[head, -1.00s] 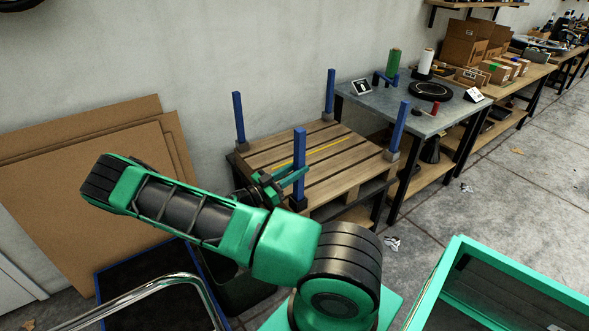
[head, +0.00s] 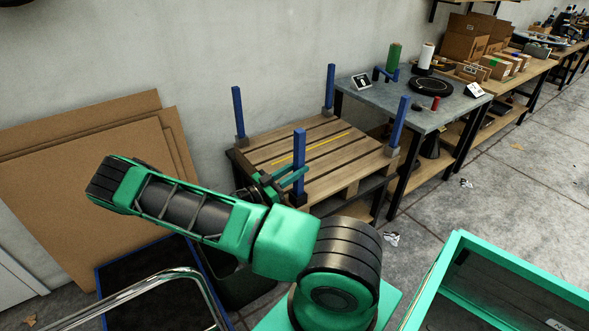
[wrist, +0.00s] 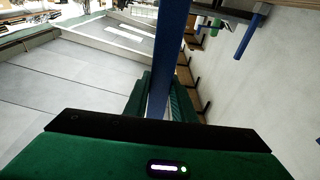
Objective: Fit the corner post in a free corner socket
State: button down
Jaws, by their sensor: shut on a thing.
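A wooden slatted pallet (head: 315,160) lies on a low dark stand by the wall. Blue posts stand upright in sockets at its back left corner (head: 238,112), back right corner (head: 329,88) and front right corner (head: 398,122). My gripper (head: 293,177) is shut on another upright blue corner post (head: 299,150) at the near corner. In the wrist view the held post (wrist: 172,45) runs between the green fingers.
A grey-topped table (head: 425,110) with spools and small items stands to the right of the pallet. Brown boards (head: 90,180) lean on the wall at left. A green-framed bin (head: 500,290) is at lower right. The pallet's middle is bare except a thin yellow strip (head: 312,148).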

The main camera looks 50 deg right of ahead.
jog(key=shift+f, duration=0.95)
jog(key=c, duration=1.4)
grip_release()
jog(key=v, duration=1.1)
jog(key=shift+d, duration=0.1)
